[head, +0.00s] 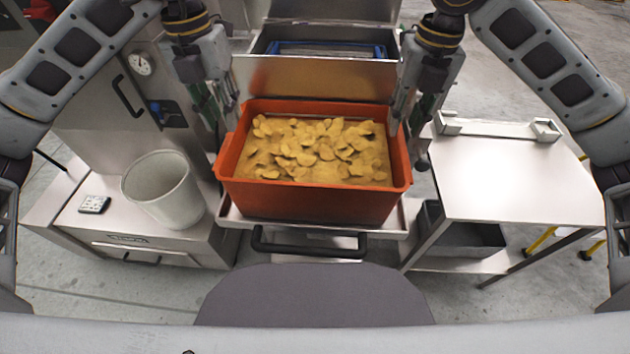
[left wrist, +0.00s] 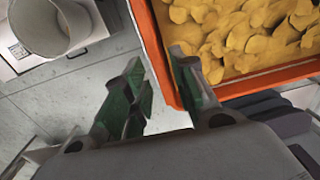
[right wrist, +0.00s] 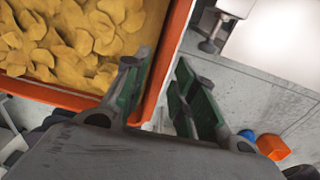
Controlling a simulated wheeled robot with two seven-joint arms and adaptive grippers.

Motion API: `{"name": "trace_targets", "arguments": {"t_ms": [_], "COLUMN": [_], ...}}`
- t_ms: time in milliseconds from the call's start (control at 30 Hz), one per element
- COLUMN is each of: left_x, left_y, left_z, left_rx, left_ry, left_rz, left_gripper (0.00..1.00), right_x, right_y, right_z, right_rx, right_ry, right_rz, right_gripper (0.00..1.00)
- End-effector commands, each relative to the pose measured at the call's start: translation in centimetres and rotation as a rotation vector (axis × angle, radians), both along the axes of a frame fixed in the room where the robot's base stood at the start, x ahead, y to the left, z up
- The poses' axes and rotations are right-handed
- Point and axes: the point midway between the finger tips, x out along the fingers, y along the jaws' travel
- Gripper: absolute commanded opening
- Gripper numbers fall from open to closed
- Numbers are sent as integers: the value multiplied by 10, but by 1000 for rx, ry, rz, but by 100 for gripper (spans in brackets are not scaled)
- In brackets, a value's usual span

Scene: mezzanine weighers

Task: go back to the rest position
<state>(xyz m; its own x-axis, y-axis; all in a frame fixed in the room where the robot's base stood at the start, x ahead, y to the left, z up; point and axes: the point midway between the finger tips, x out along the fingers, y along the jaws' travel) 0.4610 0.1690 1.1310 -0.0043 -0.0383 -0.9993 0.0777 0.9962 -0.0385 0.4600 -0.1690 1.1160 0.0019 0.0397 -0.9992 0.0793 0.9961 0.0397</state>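An orange crate (head: 310,205) full of yellow chips (head: 315,150) stands on a metal platform with a black handle in the head view. My left gripper (head: 221,128) is at the crate's left wall, open, with a gap between its green-padded fingers (left wrist: 160,85). My right gripper (head: 407,135) is at the right wall, also open, with its fingers (right wrist: 160,85) apart. In each wrist view the crate's wall appears between the two fingers, one over the chips side and one outside. Whether the fingers are above the rim or down beside it, I cannot tell.
A white bucket (head: 165,190) and a small dark device (head: 94,204) are on the left bench. A steel table (head: 510,178) stands at right, with a grey bin (head: 465,238) below it. A metal hopper (head: 320,75) is behind the crate. A grey-purple surface (head: 312,297) lies in front.

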Motion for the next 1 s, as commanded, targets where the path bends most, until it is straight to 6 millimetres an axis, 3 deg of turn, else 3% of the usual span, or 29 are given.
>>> {"name": "trace_targets", "arguments": {"t_ms": [567, 1000], "left_x": [0, 0], "left_y": [0, 0], "left_z": [6, 48], "left_rx": [0, 0], "left_ry": [0, 0], "left_rz": [0, 0], "left_gripper": [27, 27], "right_x": [0, 0], "right_y": [0, 0], "right_z": [6, 48], "right_rx": [0, 0], "right_ry": [0, -1], "right_rz": [0, 0], "right_gripper": [27, 27]}}
